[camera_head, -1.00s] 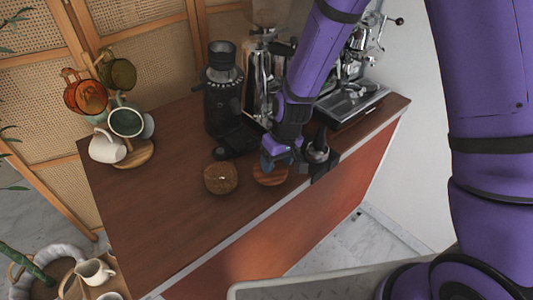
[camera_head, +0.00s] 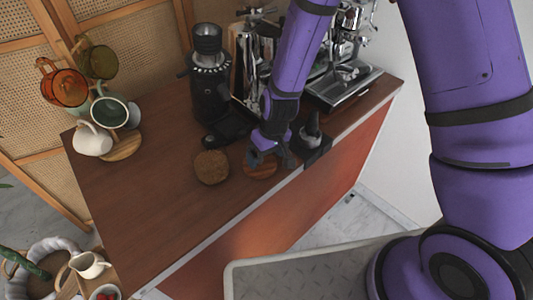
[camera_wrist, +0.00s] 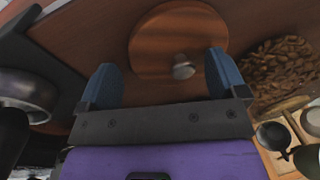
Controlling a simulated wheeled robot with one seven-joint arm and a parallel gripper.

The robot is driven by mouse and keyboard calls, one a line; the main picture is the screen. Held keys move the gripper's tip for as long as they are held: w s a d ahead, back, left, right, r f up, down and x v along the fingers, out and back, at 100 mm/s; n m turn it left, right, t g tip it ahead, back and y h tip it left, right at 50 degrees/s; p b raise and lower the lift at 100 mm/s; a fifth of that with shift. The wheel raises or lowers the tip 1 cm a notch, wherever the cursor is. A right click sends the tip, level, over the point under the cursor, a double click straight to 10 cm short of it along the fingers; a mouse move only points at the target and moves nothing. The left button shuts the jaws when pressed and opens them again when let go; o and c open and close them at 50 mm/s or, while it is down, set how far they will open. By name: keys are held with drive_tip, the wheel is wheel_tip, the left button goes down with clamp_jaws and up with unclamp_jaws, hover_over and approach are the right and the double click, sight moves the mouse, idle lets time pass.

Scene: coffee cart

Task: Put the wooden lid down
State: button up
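The wooden lid (camera_head: 261,170) is a round brown disc lying flat on the counter, right of the jar of beans. In the wrist view the lid (camera_wrist: 160,45) shows its wood grain and a small metal knob (camera_wrist: 183,67). My gripper (camera_head: 270,161) is just above the lid.
A black grinder (camera_head: 209,80) stands behind the jar. A tamper (camera_head: 312,132) on a black stand is right of my gripper, near the counter's front edge. An espresso machine (camera_head: 345,85) is at the back right. Cups on a rack (camera_head: 122,148) stand left. The counter's left part (camera_head: 150,210) is clear.

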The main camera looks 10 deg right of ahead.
wheel_tip(320, 180, up, 12)
drive_tip(key=d, duration=0.2)
drive_tip(key=shift+s, duration=0.2)
idle(0.5)
drive_tip(key=shift+r, duration=0.1)
wheel_tip(320, 180, up, 8)
drive_tip(key=t, duration=0.1)
hover_over(273, 160)
drive_tip(key=d, duration=0.5)
drive_tip(key=s+d+r+m+t, duration=0.1)
drive_tip(key=s+d+r, duration=0.2)
drive_tip(key=r, duration=0.1)
drive_tip(key=s+d+r+m, duration=0.1)
drive_tip(key=s+d+r, duration=0.15)
drive_tip(key=r, duration=0.25)
drive_tip(key=s+d+r+m+t+h, duration=0.1)
drive_tip(key=s+d+r, duration=0.3)
drive_tip(key=s+d, duration=0.1)
drive_tip(key=s+d+r+m+t, duration=0.1)
drive_tip(key=s+d+r, duration=0.3)
drive_tip(key=s, duration=0.4)
drive_tip(key=shift+s+d+r+m+t+h, duration=0.2)
drive_tip(key=shift+d+r+m+t+h, duration=0.2)
drive_tip(key=shift+d+m, duration=0.25)
